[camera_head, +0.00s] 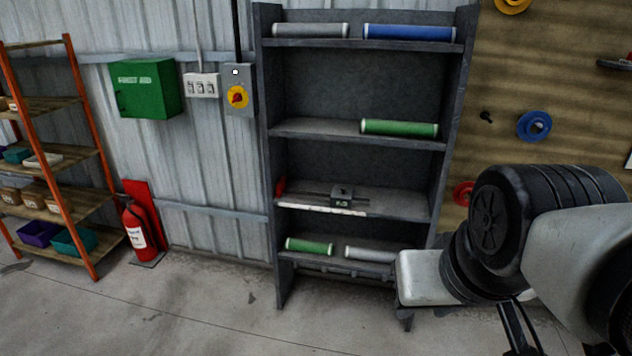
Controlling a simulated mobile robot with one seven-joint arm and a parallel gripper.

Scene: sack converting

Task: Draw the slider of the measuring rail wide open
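The measuring rail (318,207) lies on the third shelf down of the dark grey rack, with a pale scale strip along its front. Its slider (341,196) is a dark grey block with a small display, sitting right of the rail's middle. A small red part (281,186) shows at the rail's left end; I cannot tell if it belongs to the rail. My arm comes in from the right. Dark thin parts of my gripper (519,330) show at the bottom right, apart from the rail and cut off by the picture's edge. Its opening cannot be made out.
The dark rack (266,150) has side walls and shelves above and below the rail. Green rolls (400,128), a blue roll (410,32) and grey rolls (310,30) lie on other shelves. A fire extinguisher (136,225) stands left. The floor (200,310) in front is clear.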

